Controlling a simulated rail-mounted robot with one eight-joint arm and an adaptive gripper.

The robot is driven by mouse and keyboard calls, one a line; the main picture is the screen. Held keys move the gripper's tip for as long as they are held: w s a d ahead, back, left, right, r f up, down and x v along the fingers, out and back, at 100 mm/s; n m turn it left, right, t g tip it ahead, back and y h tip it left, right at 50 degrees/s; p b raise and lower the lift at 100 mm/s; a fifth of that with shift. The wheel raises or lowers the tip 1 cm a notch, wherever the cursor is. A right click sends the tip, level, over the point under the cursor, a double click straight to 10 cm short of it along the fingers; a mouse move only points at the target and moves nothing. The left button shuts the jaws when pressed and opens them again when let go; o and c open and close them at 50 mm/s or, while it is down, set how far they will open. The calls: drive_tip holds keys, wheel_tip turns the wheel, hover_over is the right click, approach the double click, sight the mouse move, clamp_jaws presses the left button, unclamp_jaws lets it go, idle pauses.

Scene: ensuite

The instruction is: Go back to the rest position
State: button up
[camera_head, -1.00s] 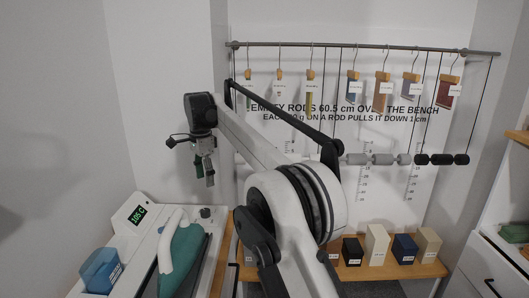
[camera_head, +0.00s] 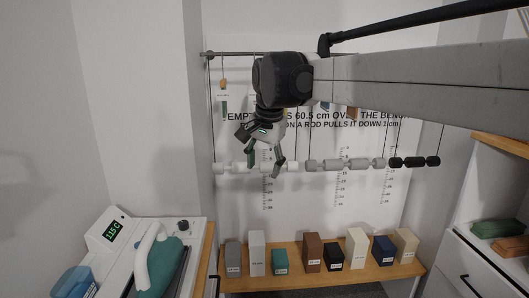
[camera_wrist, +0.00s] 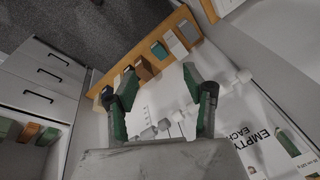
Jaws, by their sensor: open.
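My gripper (camera_head: 265,162) hangs from the raised arm in front of the back wall, in the head view. Its fingers are spread and nothing shows between them. From the head camera it overlaps the row of white rod weights (camera_head: 230,168); I cannot tell the depth gap. In the wrist view my gripper (camera_wrist: 162,105) shows two green-and-black fingers apart, with the wall chart and bench beyond. My arm crosses the upper right of the head view and hides much of the hanging row.
A wooden bench (camera_head: 300,283) carries several labelled blocks, including a brown block (camera_head: 312,252). Grey weights (camera_head: 345,164) and black weights (camera_head: 415,161) hang on rods. A teal-and-white iron (camera_head: 160,262) rests on a station at left, its display (camera_head: 114,231) reading 115 C. Drawers (camera_head: 490,265) stand at right.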

drive_tip(key=s+d+n+t, duration=0.1)
drive_tip(key=s+d, duration=0.7)
drive_tip(key=s, duration=0.1)
drive_tip(key=s+d+f+n+t, duration=0.1)
drive_tip(key=s+d+f, duration=0.3)
drive_tip(key=s, duration=0.3)
drive_tip(key=s+d+f+n+t, duration=0.1)
drive_tip(key=s+d+f, duration=0.3)
drive_tip(key=s+f, duration=0.2)
drive_tip(key=s+d+f+n+t+h, duration=0.1)
drive_tip(key=s+d+f, duration=0.3)
drive_tip(key=s, duration=0.4)
drive_tip(key=shift+s+f+n, duration=0.2)
drive_tip(key=shift+f+n, duration=0.3)
drive_tip(key=shift+f, duration=0.05)
